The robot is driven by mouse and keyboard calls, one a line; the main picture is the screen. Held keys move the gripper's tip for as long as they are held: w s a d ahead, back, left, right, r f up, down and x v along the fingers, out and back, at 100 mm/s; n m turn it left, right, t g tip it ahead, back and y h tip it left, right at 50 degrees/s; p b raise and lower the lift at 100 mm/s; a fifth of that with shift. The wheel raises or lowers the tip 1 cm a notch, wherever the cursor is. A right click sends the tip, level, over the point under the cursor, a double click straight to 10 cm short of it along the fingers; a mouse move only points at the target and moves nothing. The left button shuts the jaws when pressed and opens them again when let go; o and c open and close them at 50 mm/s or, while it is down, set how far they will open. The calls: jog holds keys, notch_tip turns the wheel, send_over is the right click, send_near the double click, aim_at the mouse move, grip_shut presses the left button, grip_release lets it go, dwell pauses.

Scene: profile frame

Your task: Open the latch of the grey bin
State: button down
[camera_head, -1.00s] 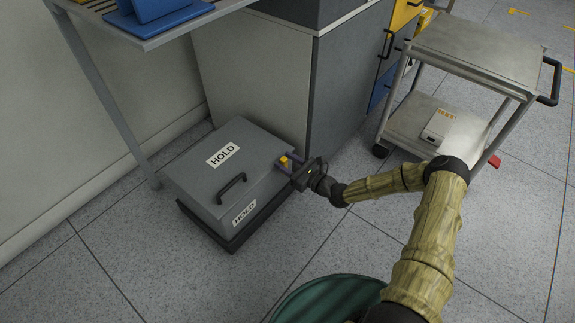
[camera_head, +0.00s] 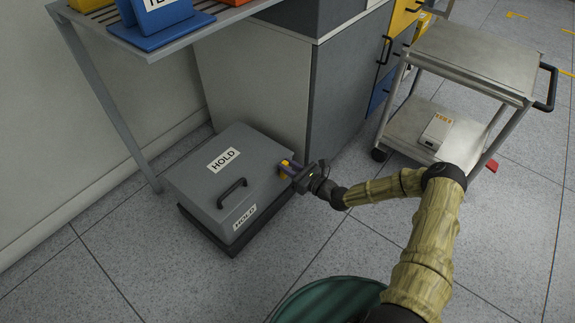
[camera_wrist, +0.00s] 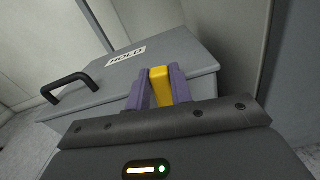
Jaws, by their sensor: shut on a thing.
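The grey bin (camera_head: 215,200) stands on the floor on a dark base, with its lid down. The lid has a black handle (camera_head: 231,193) and a HOLD label (camera_head: 223,160); another HOLD label is on its front. The yellow latch (camera_head: 285,164) is at the right side of the bin. My gripper (camera_head: 288,168) is at the latch, its purple fingers on either side of it. In the wrist view, the fingers are shut on the yellow latch (camera_wrist: 160,86), next to the bin's lid edge (camera_wrist: 195,76). The latch's lower part is hidden behind my gripper.
A grey cabinet (camera_head: 340,95) stands right behind the bin. A metal shelf (camera_head: 160,45) with a blue holder overhangs at the upper left. A metal cart (camera_head: 475,60) stands at the right. The floor in front of the bin is clear.

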jog(key=shift+w+d+f+m+p, duration=0.45)
jog(key=shift+w+f+m, duration=0.1)
jog(key=shift+m, duration=1.3)
jog(key=shift+w+d+f+m+p, duration=0.5)
jog(key=shift+w+m, duration=0.1)
jog(key=shift+m, duration=1.2)
jog(key=shift+w+d+f+m+p, duration=0.4)
jog(key=shift+w+f+m, duration=0.15)
jog(key=shift+m, duration=1.3)
jog(key=c, duration=1.2)
grip_release()
jog(key=shift+c, duration=0.2)
